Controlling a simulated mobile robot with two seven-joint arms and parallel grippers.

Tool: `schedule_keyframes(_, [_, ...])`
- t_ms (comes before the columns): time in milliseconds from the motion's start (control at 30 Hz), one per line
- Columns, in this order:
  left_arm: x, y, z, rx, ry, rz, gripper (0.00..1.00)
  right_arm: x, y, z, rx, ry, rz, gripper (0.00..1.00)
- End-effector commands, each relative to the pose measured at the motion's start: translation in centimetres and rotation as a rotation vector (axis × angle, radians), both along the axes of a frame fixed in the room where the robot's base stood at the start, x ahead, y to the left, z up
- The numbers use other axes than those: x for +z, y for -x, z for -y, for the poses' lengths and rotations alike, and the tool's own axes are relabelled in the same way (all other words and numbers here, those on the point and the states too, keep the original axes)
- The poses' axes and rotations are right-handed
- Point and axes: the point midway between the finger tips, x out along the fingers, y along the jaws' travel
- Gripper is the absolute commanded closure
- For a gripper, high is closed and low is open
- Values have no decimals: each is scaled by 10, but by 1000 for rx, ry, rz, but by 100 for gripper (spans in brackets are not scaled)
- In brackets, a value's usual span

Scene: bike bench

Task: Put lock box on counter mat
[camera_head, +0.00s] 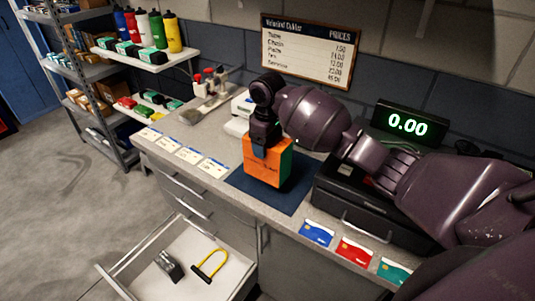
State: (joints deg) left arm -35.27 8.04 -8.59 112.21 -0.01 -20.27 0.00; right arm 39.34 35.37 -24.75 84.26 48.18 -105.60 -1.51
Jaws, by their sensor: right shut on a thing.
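The orange lock box (266,163) is upright over the dark blue counter mat (291,201); I cannot tell whether its base touches the mat. My right gripper (261,150) comes down from above and is shut on the top of the box. The gripper and wrist hide part of its upper edge. My left gripper is not in view.
A black cash register (350,200) with a price display (401,124) stands right of the mat. Cards (355,251) lie along the front edge. An open drawer (240,275) holds a yellow-shackled lock (209,264). White labels (188,155) lie left of the mat.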

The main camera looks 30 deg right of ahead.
Motion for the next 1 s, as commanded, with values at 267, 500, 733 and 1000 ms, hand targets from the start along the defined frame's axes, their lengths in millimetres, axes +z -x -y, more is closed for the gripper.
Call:
schedule_keyframes(267, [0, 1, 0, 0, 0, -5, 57, -30, 0, 0, 0, 0, -1, 88])
schedule_keyframes(500, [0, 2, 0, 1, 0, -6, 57, -41, 0, 0, 0, 0, 1, 88])
schedule_keyframes(733, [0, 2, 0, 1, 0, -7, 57, -43, 0, 0, 0, -1, 1, 88])
schedule_keyframes(1000, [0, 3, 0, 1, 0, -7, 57, -44, 0, 0, 0, 1, -1, 2])
